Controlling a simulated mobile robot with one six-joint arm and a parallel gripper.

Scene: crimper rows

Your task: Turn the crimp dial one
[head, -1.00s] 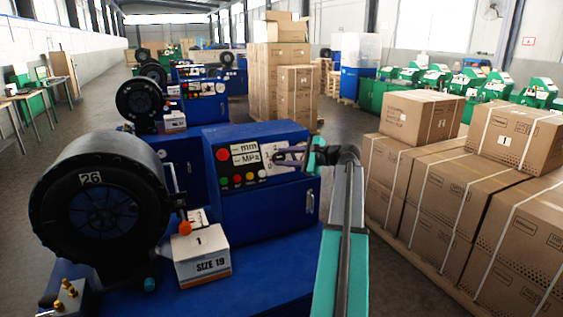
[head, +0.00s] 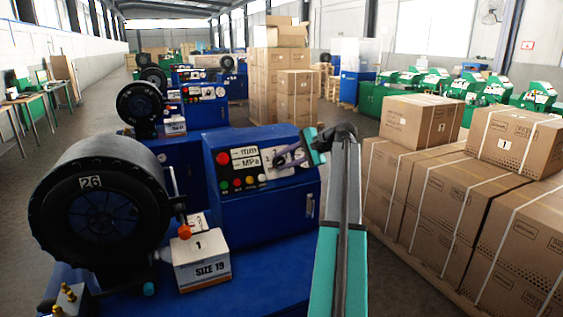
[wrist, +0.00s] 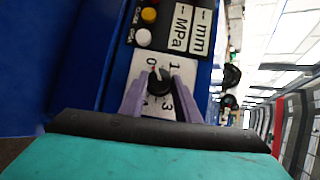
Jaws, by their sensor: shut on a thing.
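The crimp dial (wrist: 159,82) is a round black knob on a white plate (wrist: 143,77) on the blue control box (head: 236,208). Numbers including 0, 1 and 3 show around it in the wrist view. My gripper (wrist: 156,88), with two purple fingers, is shut on the dial, one finger on each side. In the head view my gripper (head: 281,161) reaches the panel from the right and hides most of the dial.
A red button (head: 223,158) and several small coloured buttons sit left of the dial. A big black crimper head (head: 100,205) marked 26 and a SIZE 19 box (head: 202,262) stand at left. Stacked cartons (head: 430,200) stand at right.

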